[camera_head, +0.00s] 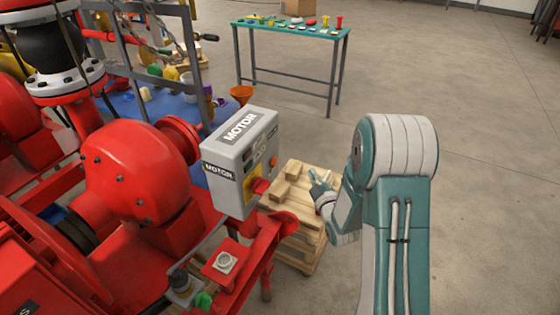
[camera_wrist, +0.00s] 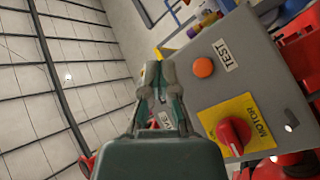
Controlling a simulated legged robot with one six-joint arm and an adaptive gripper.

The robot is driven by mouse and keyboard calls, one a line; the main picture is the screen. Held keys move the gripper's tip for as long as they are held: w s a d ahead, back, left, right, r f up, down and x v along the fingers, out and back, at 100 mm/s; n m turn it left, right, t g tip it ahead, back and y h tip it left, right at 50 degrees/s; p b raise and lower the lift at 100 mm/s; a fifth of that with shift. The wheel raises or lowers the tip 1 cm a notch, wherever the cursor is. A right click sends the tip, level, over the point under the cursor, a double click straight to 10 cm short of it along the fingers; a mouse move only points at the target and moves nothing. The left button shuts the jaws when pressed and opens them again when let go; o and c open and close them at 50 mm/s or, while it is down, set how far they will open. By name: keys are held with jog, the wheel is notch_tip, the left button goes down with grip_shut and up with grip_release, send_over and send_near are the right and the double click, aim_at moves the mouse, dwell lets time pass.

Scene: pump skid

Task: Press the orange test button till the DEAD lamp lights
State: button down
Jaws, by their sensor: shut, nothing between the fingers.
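A grey MOTOR box (camera_head: 230,165) stands at the edge of the red pump skid. Its orange test button (camera_wrist: 202,67), beside a TEST label, is clear in the wrist view; a small orange spot (camera_head: 273,160) shows on the box in the head view. My gripper (camera_head: 318,180) is right of the box, apart from it. In the wrist view my gripper (camera_wrist: 160,68) is shut and empty, its tips left of the button. A partly covered label and small reddish part show between the finger links. I cannot make out the DEAD lamp or whether it is lit.
A red rotary switch (camera_wrist: 235,133) on a yellow plate is below the button in the wrist view. A wooden pallet stack (camera_head: 300,225) stands below my gripper. A green-topped table (camera_head: 290,30) with small items is at the back. The floor at right is open.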

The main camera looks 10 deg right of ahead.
aim_at(274, 162)
jog(key=shift+a+f, duration=0.15)
jog(key=shift+a, duration=0.1)
jog(key=w+a, duration=0.5)
jog(key=a, duration=0.2)
dwell(0.5)
jog(key=shift+w, duration=0.1)
dwell(1.2)
jog(key=shift+w+a, duration=0.15)
jog(key=shift+a, duration=0.1)
jog(key=shift+w+a, duration=0.3)
jog(key=shift+a, duration=0.05)
dwell(0.9)
jog(key=shift+s+d, duration=0.55)
jog(key=shift+d, duration=0.15)
